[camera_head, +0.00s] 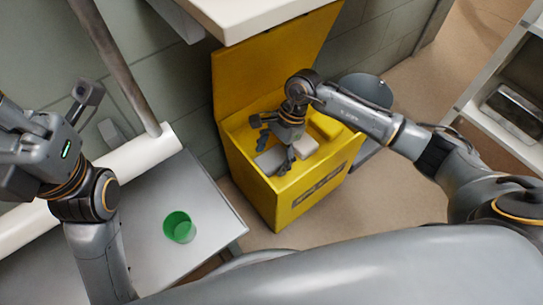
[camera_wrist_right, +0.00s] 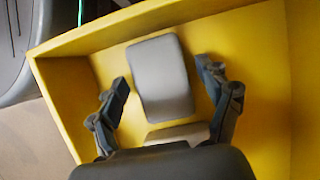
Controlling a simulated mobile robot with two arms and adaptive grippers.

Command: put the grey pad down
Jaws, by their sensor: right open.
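The grey pad (camera_head: 269,160) lies flat inside the yellow bin (camera_head: 253,190). In the right wrist view the grey pad (camera_wrist_right: 160,78) is a rounded rectangle between my right gripper's two fingers, with a gap on each side. My right gripper (camera_head: 273,150) reaches down into the bin and is open; it also shows in the right wrist view (camera_wrist_right: 163,82). My left gripper (camera_head: 85,112) is at the far left above the grey table; its fingers do not show clearly enough to tell their state.
A pale block (camera_head: 305,147) lies in the bin beside the pad, and a yellow block (camera_head: 325,125) lies farther back. The bin's raised lid (camera_head: 265,75) stands behind. A green cup (camera_head: 179,227) is on the grey table (camera_head: 215,215). A white shelf (camera_head: 500,135) stands at right.

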